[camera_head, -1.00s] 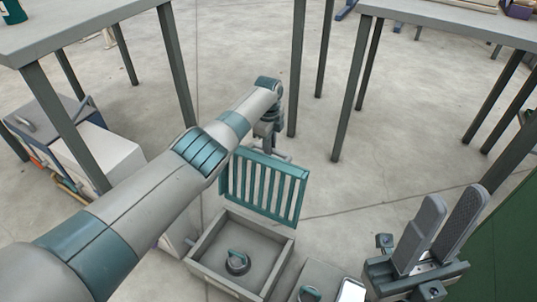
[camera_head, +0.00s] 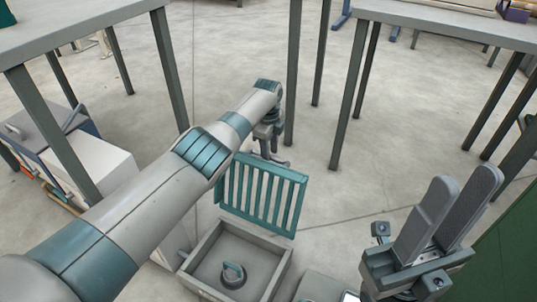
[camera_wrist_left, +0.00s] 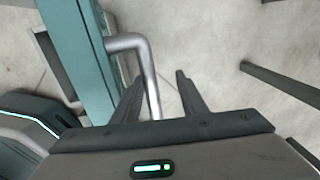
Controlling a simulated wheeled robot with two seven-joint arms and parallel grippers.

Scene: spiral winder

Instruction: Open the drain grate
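The teal slatted drain grate (camera_head: 263,192) stands raised, roughly upright, along the far edge of the open grey drain box (camera_head: 205,246) in the head view. A round piece with a teal handle (camera_head: 233,274) lies inside the box. My left gripper (camera_head: 272,158) is just behind the grate's top edge, partly hidden. In the left wrist view, its two fingers (camera_wrist_left: 160,77) are apart, with the grate's bent silver handle (camera_wrist_left: 148,72) running down between them. I cannot tell whether they touch it. My right gripper (camera_head: 466,178) is open and empty at the lower right.
Grey tables stand at the left (camera_head: 75,30) and right (camera_head: 440,14), their legs reaching the floor. A white box (camera_head: 95,165) sits at the left. A green surface (camera_head: 510,245) borders the lower right.

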